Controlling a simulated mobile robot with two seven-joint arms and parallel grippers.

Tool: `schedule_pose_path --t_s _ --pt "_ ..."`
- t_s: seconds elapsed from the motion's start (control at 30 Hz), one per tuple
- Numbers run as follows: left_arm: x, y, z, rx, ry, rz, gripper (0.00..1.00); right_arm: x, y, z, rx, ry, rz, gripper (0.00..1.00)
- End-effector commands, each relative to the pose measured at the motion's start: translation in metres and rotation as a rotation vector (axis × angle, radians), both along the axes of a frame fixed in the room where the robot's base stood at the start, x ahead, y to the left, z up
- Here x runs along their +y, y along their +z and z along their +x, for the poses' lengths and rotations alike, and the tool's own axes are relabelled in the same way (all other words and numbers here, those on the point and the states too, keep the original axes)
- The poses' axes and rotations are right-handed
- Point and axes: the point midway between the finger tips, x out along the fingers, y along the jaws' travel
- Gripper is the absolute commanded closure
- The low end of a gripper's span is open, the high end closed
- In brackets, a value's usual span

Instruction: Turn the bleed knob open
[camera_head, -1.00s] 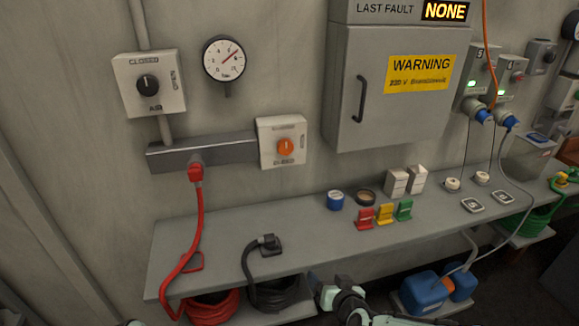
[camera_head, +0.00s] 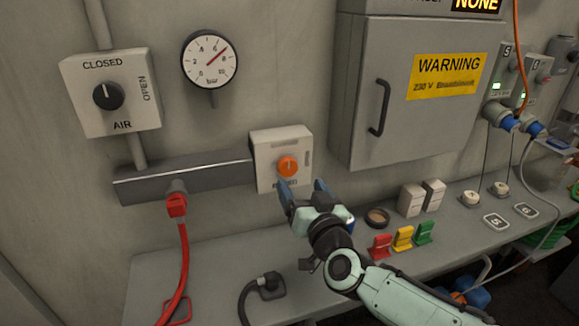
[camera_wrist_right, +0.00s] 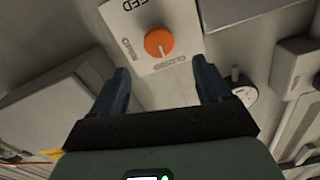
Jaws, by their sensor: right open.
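The orange bleed knob (camera_head: 288,166) sits on a pale square box (camera_head: 264,143) on the wall, at the right end of a grey manifold bar. It also shows in the right wrist view (camera_wrist_right: 159,42), ahead of the fingers, with a white pointer mark on it. My right gripper (camera_head: 304,184) is open just below and in front of the knob. In the wrist view its two dark fingers (camera_wrist_right: 160,84) stand apart with nothing between them, and the knob lies beyond their tips. The lower lettering of the box is partly covered by a finger. My left gripper does not show.
A black air knob (camera_head: 108,95) on its box and a round gauge (camera_head: 210,60) are on the wall at left. A red hose (camera_head: 182,250) hangs from the bar. A grey cabinet (camera_head: 400,130) juts out at right. The shelf below holds tags, blocks and a black plug (camera_head: 270,285).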

Motion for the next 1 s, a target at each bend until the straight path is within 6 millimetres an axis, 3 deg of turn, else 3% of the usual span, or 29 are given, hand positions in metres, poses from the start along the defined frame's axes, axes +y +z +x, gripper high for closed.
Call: schedule_pose_path --t_s 0.2,0.4,0.83,0.87,1.0 --pt "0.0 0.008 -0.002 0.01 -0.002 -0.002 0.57 0.015 0.001 0.045 0.002 0.0 0.003 0.22" --pt "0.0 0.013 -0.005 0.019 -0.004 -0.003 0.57 0.023 0.001 0.07 0.001 0.0 0.0 0.22" --pt "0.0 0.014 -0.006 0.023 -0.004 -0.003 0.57 0.026 -0.001 0.08 0.002 0.0 -0.001 0.22" --pt "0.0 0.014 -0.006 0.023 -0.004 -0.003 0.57 0.026 -0.001 0.08 0.002 0.0 -0.001 0.26" --pt "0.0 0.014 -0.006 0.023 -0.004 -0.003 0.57 0.026 -0.001 0.08 0.001 0.0 0.0 0.71"
